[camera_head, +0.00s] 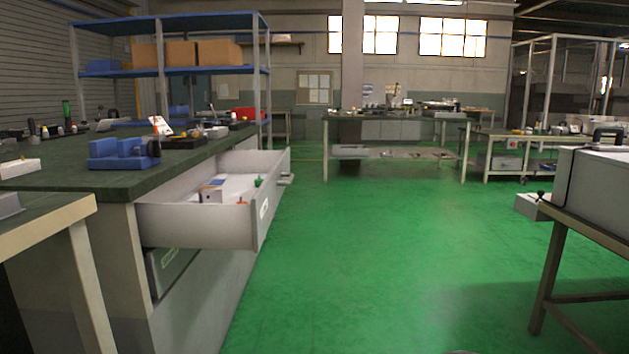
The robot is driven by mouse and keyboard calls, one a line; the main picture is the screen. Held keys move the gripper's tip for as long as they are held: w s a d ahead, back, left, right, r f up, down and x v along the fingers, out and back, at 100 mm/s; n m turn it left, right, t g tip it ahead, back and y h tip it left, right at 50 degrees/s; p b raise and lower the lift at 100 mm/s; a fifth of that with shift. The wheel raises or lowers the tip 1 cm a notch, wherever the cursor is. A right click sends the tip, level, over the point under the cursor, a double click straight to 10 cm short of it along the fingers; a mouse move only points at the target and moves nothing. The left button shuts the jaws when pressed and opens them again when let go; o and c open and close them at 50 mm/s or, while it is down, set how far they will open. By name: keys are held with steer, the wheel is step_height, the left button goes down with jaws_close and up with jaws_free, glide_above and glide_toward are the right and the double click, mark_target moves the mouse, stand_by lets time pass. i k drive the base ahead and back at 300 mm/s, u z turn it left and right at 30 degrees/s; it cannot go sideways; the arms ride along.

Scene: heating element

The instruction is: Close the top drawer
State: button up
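The top drawer (195,226) is a light grey box pulled well out of the left workbench (55,180), over the green floor. Its front panel (270,202) faces right and carries a small white label. Inside lie a small white and blue box (212,190), a green item (258,182) and a small orange item. A darker drawer front (172,262) shows below it, in the bench's side. My gripper is not in view, so its state and place are hidden.
Green floor (400,240) is clear right of the drawer. A blue vise (125,152) sits on the bench top. A table with a grey case (600,185) stands at right. Another table (395,158) stands at the back. A blue shelf with cardboard boxes (185,54) rises behind the bench.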

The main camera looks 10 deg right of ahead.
mark_target(171, 215)
steer(key=z, duration=0.55)
steer(key=i, duration=1.35)
steer(key=u, duration=0.7)
steer(key=i, duration=0.45)
steer(key=u, duration=0.5)
steer(key=k, duration=0.3)
steer(key=z, duration=0.55)
steer(key=i, duration=1.15)
steer(key=u, duration=0.25)
